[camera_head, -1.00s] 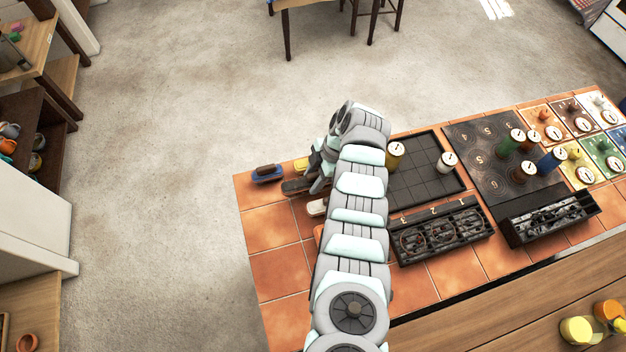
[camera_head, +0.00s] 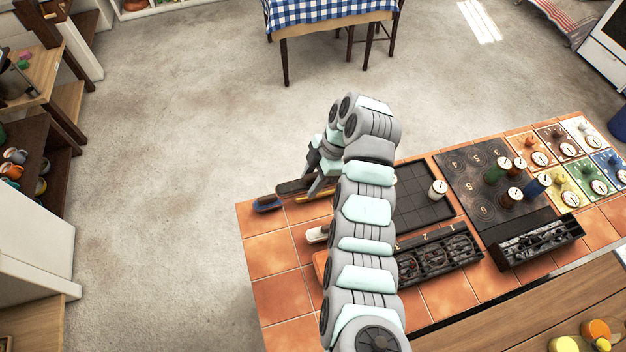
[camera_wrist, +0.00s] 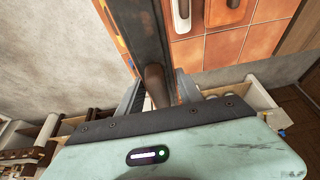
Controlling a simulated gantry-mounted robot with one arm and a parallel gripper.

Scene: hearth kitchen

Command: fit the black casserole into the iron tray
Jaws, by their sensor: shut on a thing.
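The black casserole (camera_head: 293,186) is a long, narrow dark piece with a brown handle. My gripper (camera_head: 318,178) is shut on that handle at the left end of the tiled counter. The wrist view shows the brown handle (camera_wrist: 156,84) between the two fingers, with the dark body (camera_wrist: 138,32) stretching away beyond. The casserole seems raised a little above the counter; the exact gap is hard to tell. The iron tray (camera_head: 424,210), dark, rimmed and marked with a grid, lies right of my arm. My arm hides its left part.
A jar with a white top (camera_head: 438,189) stands on the tray. Dark racks (camera_head: 438,258) sit in front of it, and a numbered black board (camera_head: 466,172) is to its right.

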